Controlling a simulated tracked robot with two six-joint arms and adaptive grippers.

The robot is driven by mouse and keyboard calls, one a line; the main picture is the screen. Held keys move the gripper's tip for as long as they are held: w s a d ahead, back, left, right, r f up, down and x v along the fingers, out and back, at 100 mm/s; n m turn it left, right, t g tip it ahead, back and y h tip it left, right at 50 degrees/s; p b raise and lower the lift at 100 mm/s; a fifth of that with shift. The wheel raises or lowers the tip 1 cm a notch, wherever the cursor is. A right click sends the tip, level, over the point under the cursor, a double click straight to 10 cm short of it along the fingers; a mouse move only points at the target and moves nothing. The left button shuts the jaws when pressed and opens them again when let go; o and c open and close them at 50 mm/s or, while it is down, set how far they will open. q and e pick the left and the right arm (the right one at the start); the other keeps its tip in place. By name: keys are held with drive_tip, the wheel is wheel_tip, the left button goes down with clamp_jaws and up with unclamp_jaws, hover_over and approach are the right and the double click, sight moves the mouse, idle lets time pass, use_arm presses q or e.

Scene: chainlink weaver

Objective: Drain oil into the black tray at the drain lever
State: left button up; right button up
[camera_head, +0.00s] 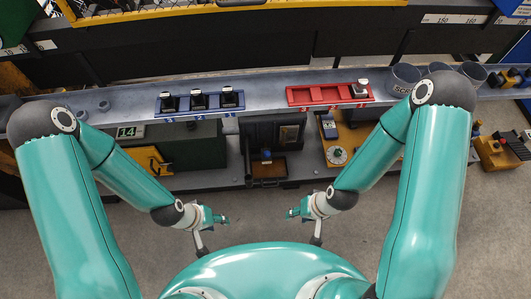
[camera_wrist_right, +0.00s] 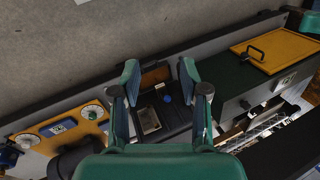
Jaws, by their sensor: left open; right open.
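A small blue knob (camera_head: 267,154), possibly the drain lever, sits in a dark recess at the middle of the bench front. It also shows in the right wrist view (camera_wrist_right: 167,98). Just below it in the head view is a dark-rimmed tray (camera_head: 269,182) with a brown inside; I cannot tell whether oil is in it. My left gripper (camera_head: 222,218) is open and empty, in front of the bench and left of the tray. My right gripper (camera_head: 291,213) is open and empty, right of the tray; in its wrist view the fingers (camera_wrist_right: 159,72) frame the recess without touching anything.
Blue bins (camera_head: 200,109) with dark items and a red bin (camera_head: 315,96) stand on the bench top. A green box (camera_head: 190,148) marked 14 is left of the recess. A yellow unit with a dial (camera_head: 337,155) is to its right. The floor in front is clear.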

wheel_tip(320, 180, down, 7)
drive_tip(key=d+m+g+b, duration=0.1)
drive_tip(key=d+m+b, duration=0.1)
drive_tip(key=b, duration=0.3)
drive_tip(key=m+t+y+b, duration=1.1)
drive_tip(key=m+b, duration=0.5)
drive_tip(key=b, duration=1.4)
approach(267, 153)
drive_tip(key=s+d+f+h, duration=0.1)
drive_tip(key=s+d+f, duration=0.1)
drive_tip(key=d+f, duration=0.2)
drive_tip(key=shift+t, duration=0.4)
drive_tip(key=b+x, duration=0.4)
drive_tip(key=x, duration=1)
drive_tip(key=shift+w+a+b, duration=0.25)
drive_tip(key=shift+a+b, duration=0.05)
drive_tip(key=shift+b, duration=0.05)
drive_tip(key=shift+w+a, duration=0.25)
drive_tip(key=shift+a, duration=0.05)
drive_tip(key=shift+r, duration=0.1)
